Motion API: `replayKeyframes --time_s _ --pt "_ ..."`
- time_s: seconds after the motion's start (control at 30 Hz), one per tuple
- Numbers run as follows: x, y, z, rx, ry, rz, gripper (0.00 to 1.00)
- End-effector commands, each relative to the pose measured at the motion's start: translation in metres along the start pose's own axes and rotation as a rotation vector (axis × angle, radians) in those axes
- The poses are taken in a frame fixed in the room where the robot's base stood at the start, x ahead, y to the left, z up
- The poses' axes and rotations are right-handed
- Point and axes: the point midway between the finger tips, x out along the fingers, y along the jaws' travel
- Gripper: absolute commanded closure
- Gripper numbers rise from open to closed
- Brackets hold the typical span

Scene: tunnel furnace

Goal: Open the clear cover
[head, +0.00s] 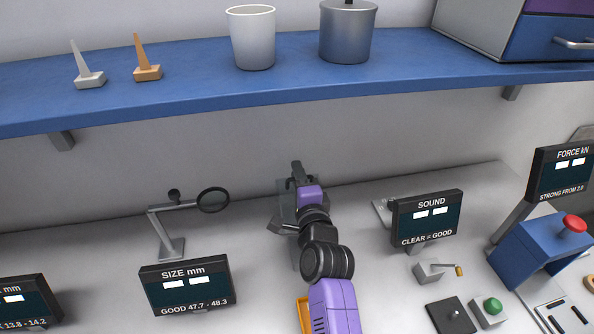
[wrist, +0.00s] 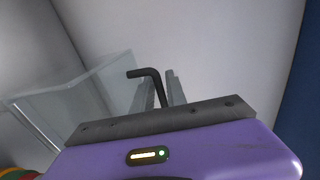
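The clear cover (head: 287,201) is a see-through box standing on the bench near the back wall in the head view, partly hidden behind my arm. In the wrist view its clear panels (wrist: 95,90) fill the left side. A black bent rod (wrist: 150,74), like a handle, rises between my fingers; where it joins the cover is hidden. My gripper (head: 298,175) is beside the cover at its top. In the wrist view the fingers (wrist: 161,88) are close together, with the rod between them, and look shut on it.
A blue shelf (head: 200,97) runs above the bench at the back. A magnifier (head: 213,200) and the size display (head: 186,285) stand to the left. The sound display (head: 427,218) stands to the right. An orange tray (head: 302,314) is partly hidden by my arm.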

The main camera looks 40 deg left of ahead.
Motion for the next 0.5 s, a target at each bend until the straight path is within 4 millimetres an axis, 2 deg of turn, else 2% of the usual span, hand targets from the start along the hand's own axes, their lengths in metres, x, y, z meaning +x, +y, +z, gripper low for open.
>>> replayKeyframes --time_s 0.2,0.5 --pt "0.014 0.0 0.0 0.0 0.0 0.0 0.83" --pt "0.015 0.0 0.0 0.0 0.0 0.001 0.83"
